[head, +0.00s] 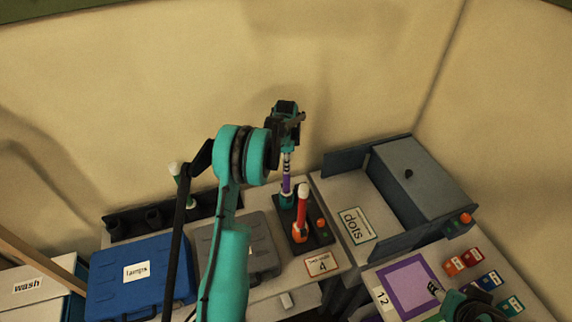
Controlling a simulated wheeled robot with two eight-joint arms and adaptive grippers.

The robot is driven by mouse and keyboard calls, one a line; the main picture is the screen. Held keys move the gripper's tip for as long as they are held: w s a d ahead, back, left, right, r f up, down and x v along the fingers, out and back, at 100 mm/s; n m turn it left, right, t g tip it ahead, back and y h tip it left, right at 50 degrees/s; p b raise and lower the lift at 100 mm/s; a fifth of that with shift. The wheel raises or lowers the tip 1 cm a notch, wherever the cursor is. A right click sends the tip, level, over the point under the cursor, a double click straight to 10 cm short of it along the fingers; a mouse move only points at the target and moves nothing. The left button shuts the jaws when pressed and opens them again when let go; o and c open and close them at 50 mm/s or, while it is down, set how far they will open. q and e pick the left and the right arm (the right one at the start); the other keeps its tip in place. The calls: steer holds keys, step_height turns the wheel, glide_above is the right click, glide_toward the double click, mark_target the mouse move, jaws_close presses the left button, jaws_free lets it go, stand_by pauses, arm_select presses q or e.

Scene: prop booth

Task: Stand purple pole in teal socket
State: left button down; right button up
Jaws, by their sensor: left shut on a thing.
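The purple pole (287,184) is upright, with pale and dark bands near its top. My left gripper (287,147) is shut on its upper end from above. The pole's lower end is at the teal socket (287,201) on a black base (315,238); I cannot tell how deep it sits. A red pole (302,205) with a pale top stands in the orange socket (300,232) just in front. My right gripper (437,289) is partly in view at the lower right, by the purple-framed mat, and its jaws are unclear.
A dark rack (125,226) with a green, white-topped pole (181,183) is at left. A blue case (110,291) and grey case (262,247) lie in front. A grey cabinet (425,172), a "dots" card (354,226) and a purple-framed mat (386,289) are at right.

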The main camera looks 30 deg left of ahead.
arm_select(q)
steer(key=c, duration=1.1)
jaws_free()
steer(key=shift+c, duration=0.2)
step_height(320, 180, up, 12)
steer(key=shift+r, duration=0.1)
